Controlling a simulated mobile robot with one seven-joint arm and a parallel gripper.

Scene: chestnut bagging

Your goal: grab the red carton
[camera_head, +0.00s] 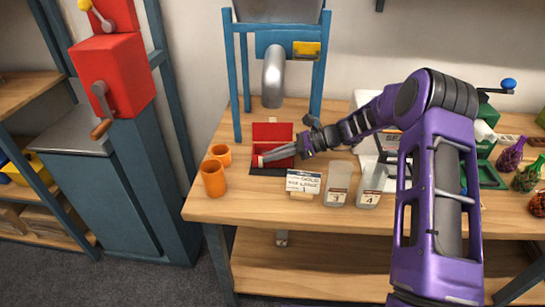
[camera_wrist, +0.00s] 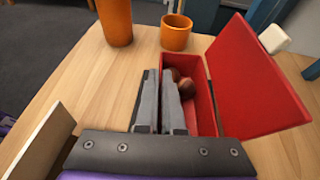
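The red carton (camera_head: 272,132) stands on the wooden table under the blue frame, its lid raised. In the wrist view the carton (camera_wrist: 206,95) has its lid open to the right, and a few brown chestnuts (camera_wrist: 185,84) lie inside. My gripper (camera_head: 264,161) reaches in from the right in the head view. In the wrist view my gripper's fingers (camera_wrist: 164,75) are close together at the carton's left wall, one outside and one inside. They look shut on that wall; the fingers hide its lower part.
Two orange cups (camera_head: 215,170) stand left of the carton. A label card (camera_head: 303,183) and two clear containers (camera_head: 353,186) stand in front and to the right. The blue frame with a metal spout (camera_head: 273,78) rises behind. Netted bags (camera_head: 525,172) lie at the far right.

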